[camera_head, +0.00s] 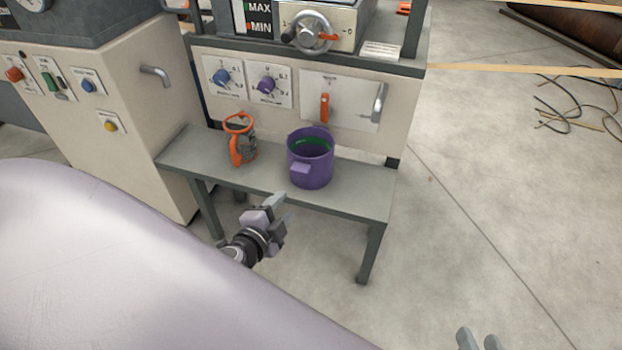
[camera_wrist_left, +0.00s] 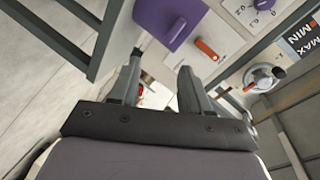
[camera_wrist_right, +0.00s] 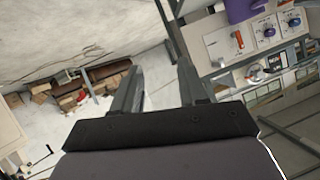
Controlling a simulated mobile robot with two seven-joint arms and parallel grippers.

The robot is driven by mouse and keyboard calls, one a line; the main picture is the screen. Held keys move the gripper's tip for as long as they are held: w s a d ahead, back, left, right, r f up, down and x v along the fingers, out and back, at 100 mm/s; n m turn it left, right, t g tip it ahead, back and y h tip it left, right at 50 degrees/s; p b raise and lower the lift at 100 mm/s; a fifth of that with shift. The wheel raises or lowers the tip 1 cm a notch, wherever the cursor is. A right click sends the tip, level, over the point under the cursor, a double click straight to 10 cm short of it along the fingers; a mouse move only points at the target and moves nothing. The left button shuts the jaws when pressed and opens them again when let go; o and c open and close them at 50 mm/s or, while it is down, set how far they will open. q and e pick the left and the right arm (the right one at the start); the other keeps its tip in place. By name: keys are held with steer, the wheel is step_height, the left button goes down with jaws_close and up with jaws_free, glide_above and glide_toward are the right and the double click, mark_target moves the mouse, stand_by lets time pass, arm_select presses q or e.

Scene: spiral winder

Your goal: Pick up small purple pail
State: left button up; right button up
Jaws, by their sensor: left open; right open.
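The small purple pail (camera_head: 311,170) stands upright on the grey bench, with a dark green band inside its rim and a purple block-like handle on its near side. It also shows at the top of the left wrist view (camera_wrist_left: 160,14) and, cut off, at the top of the right wrist view (camera_wrist_right: 240,9). My left gripper (camera_head: 279,212) is open and empty, in front of the bench and to the lower left of the pail, apart from it. My right gripper (camera_head: 478,341) is open and empty at the bottom right edge, far from the pail.
The bench (camera_head: 358,192) has free room right of the pail. An orange and grey tool-like object (camera_head: 241,140) stands left of the pail. Behind is a machine panel with knobs, an orange lever (camera_head: 324,107) and a metal handle. Black cables lie on the floor at right.

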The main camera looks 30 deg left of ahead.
mark_target(298, 173)
arm_select(q)
steer(key=shift+w+a+f+m+t+y+b, duration=0.15)
steer(key=shift+w+a+f+m+t+b, duration=0.5)
steer(key=shift+w+b, duration=1.1)
steer(key=shift+w+a+f+m+t+y+b, duration=0.1)
steer(key=shift+w+a+f+m+t+b, duration=0.45)
steer(key=shift+w, duration=1.8)
steer(key=shift+w+a+f+m+t+y+b, duration=0.2)
steer(key=shift+w+a+m+t+b, duration=0.55)
steer(key=shift+w+b, duration=1.25)
steer(key=shift+a+m+g, duration=0.1)
steer(key=shift+m+g, duration=0.15)
steer(key=shift+m, duration=0.1)
arm_select(e)
steer(key=a+f+y, duration=0.2)
steer(key=a+f, duration=0.1)
steer(key=f, duration=0.2)
steer(key=shift+w+a, duration=0.2)
steer(key=shift+a, duration=0.05)
arm_select(q)
jaws_close()
